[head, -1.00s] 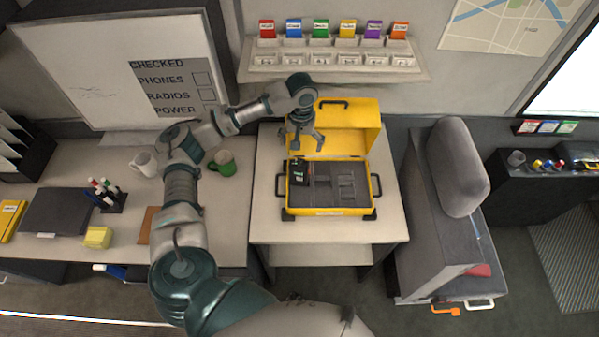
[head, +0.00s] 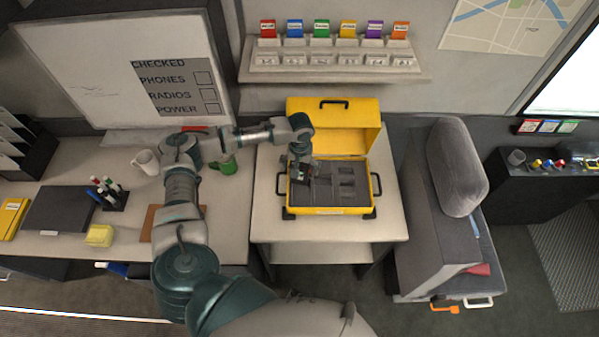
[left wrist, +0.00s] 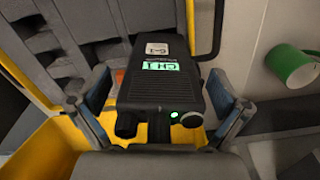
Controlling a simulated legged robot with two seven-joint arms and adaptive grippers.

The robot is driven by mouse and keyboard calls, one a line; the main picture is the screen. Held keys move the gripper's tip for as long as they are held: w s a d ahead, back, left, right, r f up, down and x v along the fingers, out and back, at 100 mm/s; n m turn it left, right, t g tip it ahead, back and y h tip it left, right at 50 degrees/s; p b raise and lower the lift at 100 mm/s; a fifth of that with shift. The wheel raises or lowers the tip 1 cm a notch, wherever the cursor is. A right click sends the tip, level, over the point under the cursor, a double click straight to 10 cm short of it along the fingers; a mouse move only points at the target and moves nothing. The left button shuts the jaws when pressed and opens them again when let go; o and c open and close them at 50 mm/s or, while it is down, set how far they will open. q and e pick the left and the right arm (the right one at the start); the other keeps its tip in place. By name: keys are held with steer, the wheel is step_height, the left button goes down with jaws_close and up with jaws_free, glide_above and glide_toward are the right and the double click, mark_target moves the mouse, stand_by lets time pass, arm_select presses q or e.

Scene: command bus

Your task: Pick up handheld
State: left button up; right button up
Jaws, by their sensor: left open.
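The handheld (left wrist: 160,75) is a black radio with a lit green screen reading "CH" and knobs at its near end. In the left wrist view it lies between the two fingers of my left gripper (left wrist: 155,108), which are open on either side of it. In the head view my left gripper (head: 300,172) is over the left part of the open yellow case (head: 330,211) and mostly hides the handheld. The case has a grey foam insert (head: 335,198) with several cut-outs. I cannot tell whether a finger touches the handheld. My right gripper is not in view.
The case's raised yellow lid (head: 350,120) stands behind the gripper. A green mug (head: 228,167) and a white mug (head: 146,162) are on the desk to the left. A shelf with coloured cards (head: 330,62) is above. A grey seat (head: 455,170) is on the right.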

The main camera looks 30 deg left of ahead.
arm_select(q)
steer(key=c, duration=1.4)
steer(key=shift+r, duration=0.1)
steer(key=shift+c, duration=0.2)
steer(key=shift+r, duration=1.75)
steer(key=s+d, duration=0.2)
steer(key=s, duration=0.2)
steer(key=s+d+r+b, duration=0.1)
steer(key=s+d, duration=0.2)
steer(key=s, duration=0.2)
steer(key=s+d, duration=0.3)
steer(key=s, duration=0.1)
steer(key=shift+s+d+r, duration=0.25)
